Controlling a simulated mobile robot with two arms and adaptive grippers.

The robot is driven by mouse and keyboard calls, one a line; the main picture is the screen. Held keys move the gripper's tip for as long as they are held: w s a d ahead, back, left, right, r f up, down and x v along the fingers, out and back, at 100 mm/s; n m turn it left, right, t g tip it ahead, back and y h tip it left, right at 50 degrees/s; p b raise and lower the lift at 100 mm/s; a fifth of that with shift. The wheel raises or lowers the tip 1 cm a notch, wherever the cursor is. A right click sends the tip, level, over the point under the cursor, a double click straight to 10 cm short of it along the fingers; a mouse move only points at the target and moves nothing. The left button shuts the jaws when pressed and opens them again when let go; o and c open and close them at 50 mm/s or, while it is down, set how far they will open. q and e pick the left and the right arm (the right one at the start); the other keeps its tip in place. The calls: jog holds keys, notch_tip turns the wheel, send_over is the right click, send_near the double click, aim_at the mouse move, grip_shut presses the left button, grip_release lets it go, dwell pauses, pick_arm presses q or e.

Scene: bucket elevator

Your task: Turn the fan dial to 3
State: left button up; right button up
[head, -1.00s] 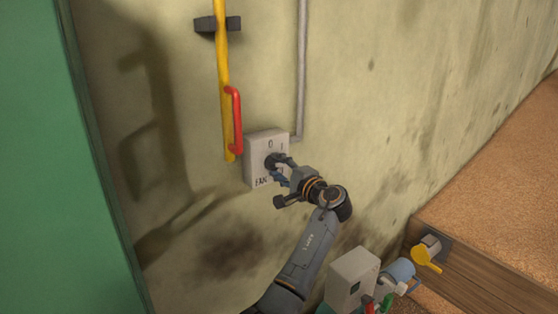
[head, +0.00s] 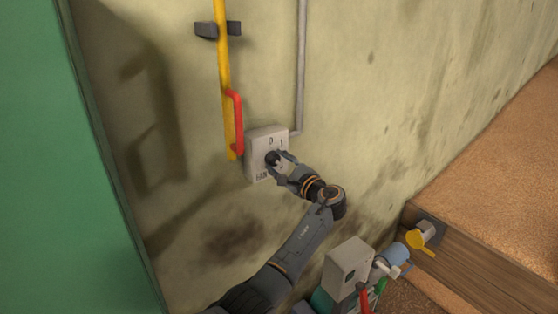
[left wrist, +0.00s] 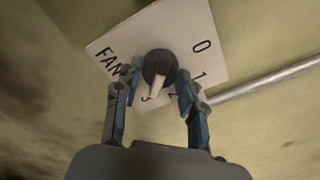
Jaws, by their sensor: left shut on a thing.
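The round dark dial (left wrist: 159,64) has a pale pointer directed down in that view, toward a partly covered digit that looks like 3. My left gripper (head: 281,164) is shut on the dial, with one blue-grey finger on each side of it in the left wrist view (left wrist: 156,76). My right gripper is not in view.
A yellow pole (head: 223,70) with a red handle (head: 236,122) runs close left of the box. A grey conduit (head: 300,70) is at its right. A grey box (head: 347,262), a yellow lever (head: 420,241) and a wooden-sided bin (head: 480,277) are at lower right.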

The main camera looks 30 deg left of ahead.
pick_arm(q)
jog(key=shift+r, duration=0.2)
jog(key=o, duration=1.1)
jog(key=shift+a, duration=0.1)
jog(key=shift+o, duration=0.3)
jog(key=shift+f, duration=0.2)
jog(key=v, duration=1.1)
jog(key=shift+d, duration=0.45)
jog(key=shift+f, duration=0.1)
